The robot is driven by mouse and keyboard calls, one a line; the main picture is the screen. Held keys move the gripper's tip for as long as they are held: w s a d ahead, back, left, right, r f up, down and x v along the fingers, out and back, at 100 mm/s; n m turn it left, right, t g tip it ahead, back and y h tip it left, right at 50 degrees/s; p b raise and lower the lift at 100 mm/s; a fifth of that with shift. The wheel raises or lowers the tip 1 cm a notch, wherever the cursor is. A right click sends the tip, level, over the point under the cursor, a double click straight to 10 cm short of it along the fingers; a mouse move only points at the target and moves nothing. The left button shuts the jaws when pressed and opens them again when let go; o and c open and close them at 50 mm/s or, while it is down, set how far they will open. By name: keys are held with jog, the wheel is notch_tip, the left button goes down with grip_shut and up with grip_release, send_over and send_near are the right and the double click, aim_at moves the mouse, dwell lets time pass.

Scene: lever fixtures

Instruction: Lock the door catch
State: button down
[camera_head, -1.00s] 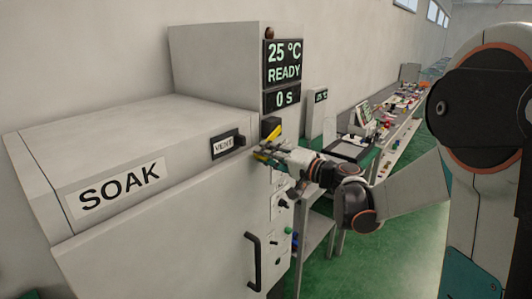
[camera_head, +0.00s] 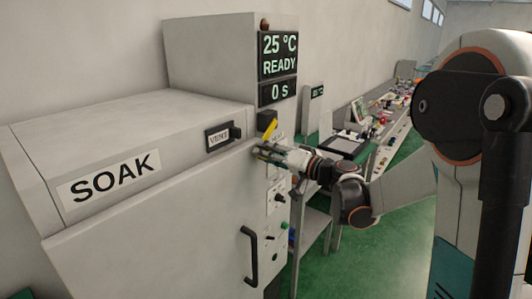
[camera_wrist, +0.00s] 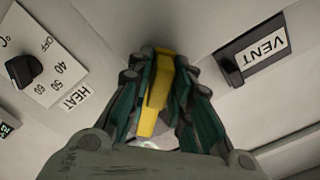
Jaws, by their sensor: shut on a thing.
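The door catch has a yellow lever (camera_head: 269,130) on a black mount at the upper right corner of the closed SOAK cabinet door (camera_head: 170,215). In the head view the lever slants, and my gripper (camera_head: 262,153) covers its lower part. In the wrist view the yellow lever (camera_wrist: 156,92) lies lengthwise between the two green-and-grey fingers of my gripper (camera_wrist: 158,85). The fingers are shut on it. Its mount and pivot are hard to make out there.
A black VENT slider (camera_head: 224,136) is left of the catch; it also shows in the wrist view (camera_wrist: 250,60). A HEAT knob (camera_wrist: 24,70) is on the side panel. The black door handle (camera_head: 249,257) juts out below. A bench (camera_head: 390,135) stands at the right.

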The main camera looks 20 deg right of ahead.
jog(key=c, duration=1.6)
grip_release()
jog(key=shift+o, duration=0.2)
jog(key=shift+d, duration=0.1)
jog(key=v, duration=1.2)
jog(key=s+a+r+m+g+h+p, duration=0.2)
jog(key=s+a+m+g, duration=0.1)
jog(key=a, duration=1.5)
jog(key=s+d+f+n+g+h+b, duration=0.1)
jog(key=s+d+f+n+h, duration=0.1)
jog(key=s, duration=0.5)
jog(key=s+d+f+n+g+h+b, duration=0.1)
jog(key=s+d+f+g+h, duration=0.1)
jog(key=s+f, duration=0.4)
jog(key=s+d+f+n+g+h, duration=0.1)
jog(key=s+d+f+h, duration=0.3)
jog(key=s, duration=0.4)
jog(key=shift+s+d+f+n+g+h+b, duration=0.2)
jog(key=shift+s+d+n+g+h+b, duration=0.15)
jog(key=shift+d+n, duration=0.35)
